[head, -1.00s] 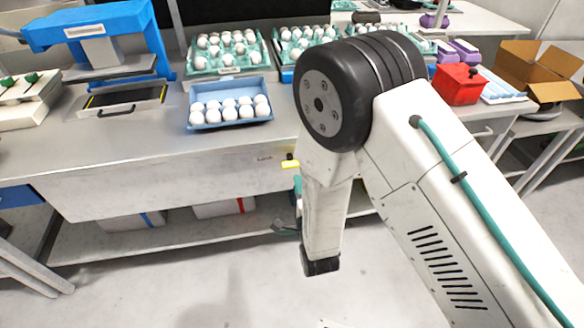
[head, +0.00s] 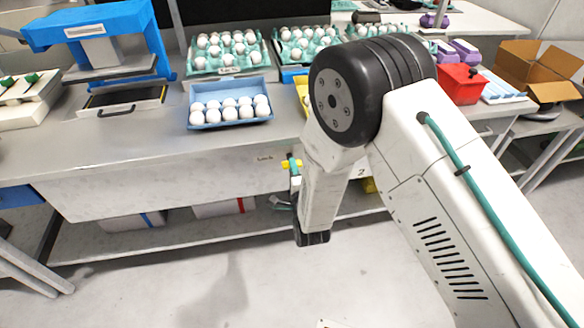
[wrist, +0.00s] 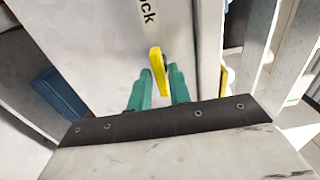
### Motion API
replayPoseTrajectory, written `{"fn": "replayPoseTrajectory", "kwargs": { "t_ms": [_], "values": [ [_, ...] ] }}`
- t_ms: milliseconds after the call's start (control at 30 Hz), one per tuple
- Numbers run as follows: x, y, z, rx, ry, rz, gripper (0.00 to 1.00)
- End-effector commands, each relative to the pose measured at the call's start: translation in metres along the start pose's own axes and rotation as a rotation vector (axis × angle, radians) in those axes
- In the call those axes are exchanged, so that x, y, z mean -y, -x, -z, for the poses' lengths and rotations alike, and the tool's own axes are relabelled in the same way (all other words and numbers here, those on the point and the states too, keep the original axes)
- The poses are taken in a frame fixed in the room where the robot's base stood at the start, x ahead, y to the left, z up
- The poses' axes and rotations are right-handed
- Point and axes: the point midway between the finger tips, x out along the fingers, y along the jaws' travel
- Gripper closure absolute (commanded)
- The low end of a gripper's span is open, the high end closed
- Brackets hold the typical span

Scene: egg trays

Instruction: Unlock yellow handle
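The yellow handle (wrist: 157,66) is on the pale front panel, below and beside a black label of which "ock" shows in the wrist view. In the head view the handle (head: 285,164) shows as a small yellow bar at the panel, partly covered by my gripper. My gripper (wrist: 160,80) has two green fingers, one on each side of the handle, with the handle between their tips. Whether both fingers press on it cannot be told. In the head view my gripper (head: 294,165) is at the panel, partly hidden by my arm.
A blue tray of white eggs (head: 230,124) stands on the counter above the panel, with green egg trays (head: 225,71) behind. A blue machine (head: 95,25) is at the left. A red box (head: 459,84) and a cardboard box (head: 520,76) are at the right. The floor in front is clear.

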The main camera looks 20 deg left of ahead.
Motion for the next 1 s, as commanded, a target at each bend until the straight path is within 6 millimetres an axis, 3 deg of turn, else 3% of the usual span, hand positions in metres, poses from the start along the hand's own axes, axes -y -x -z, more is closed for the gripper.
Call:
{"fn": "replayPoseTrajectory", "kwargs": {
  "t_ms": [233,567,1000],
  "values": [
    [-0.0001,0.0002,0.0001,0.0,0.018,0.0,0.93],
    [-0.0004,0.0002,0.0002,0.0,0.387,-0.001,0.93],
    [-0.0005,0.0002,0.0002,0.0,0.51,-0.001,0.93]
  ]
}}
